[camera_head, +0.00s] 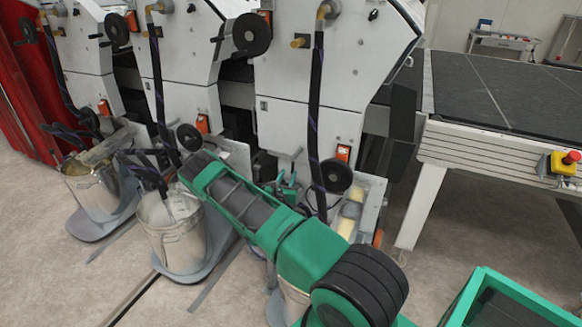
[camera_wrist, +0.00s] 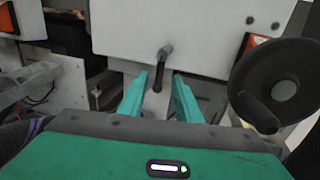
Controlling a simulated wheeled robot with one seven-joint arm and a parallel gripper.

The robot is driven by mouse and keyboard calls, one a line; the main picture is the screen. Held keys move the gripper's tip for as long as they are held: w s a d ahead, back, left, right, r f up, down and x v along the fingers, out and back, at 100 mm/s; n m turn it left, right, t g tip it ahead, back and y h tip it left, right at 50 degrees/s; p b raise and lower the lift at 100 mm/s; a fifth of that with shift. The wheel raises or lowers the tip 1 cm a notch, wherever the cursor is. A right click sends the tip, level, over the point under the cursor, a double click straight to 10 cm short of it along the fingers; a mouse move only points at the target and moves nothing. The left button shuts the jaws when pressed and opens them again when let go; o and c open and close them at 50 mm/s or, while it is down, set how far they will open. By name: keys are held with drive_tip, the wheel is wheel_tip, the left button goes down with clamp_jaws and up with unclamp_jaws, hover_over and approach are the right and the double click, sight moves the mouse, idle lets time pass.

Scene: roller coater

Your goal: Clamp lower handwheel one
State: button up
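Several black handwheels show on the white machine. A lower handwheel (camera_head: 336,176) sits on the nearest unit, below an orange switch. In the wrist view this lower handwheel (camera_wrist: 278,85) is large at the right, with its knob towards me; its right part is cut off by the picture edge. My gripper (camera_head: 289,188) is in front of this unit, left of that handwheel. In the wrist view the green fingers of my gripper (camera_wrist: 158,98) are apart, with no handwheel between them. A small grey lever (camera_wrist: 160,68) shows between and beyond the fingers.
Another lower handwheel (camera_head: 189,137) is on the middle unit. A larger upper handwheel (camera_head: 252,34) is above. Metal buckets (camera_head: 175,238) stand on the floor at the left, with black hoses (camera_head: 317,110) hanging down. A conveyor table (camera_head: 490,165) stands at the right.

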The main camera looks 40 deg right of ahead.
sight(292, 165)
drive_tip(key=x, duration=0.9)
drive_tip(key=shift+w+d+r, duration=0.1)
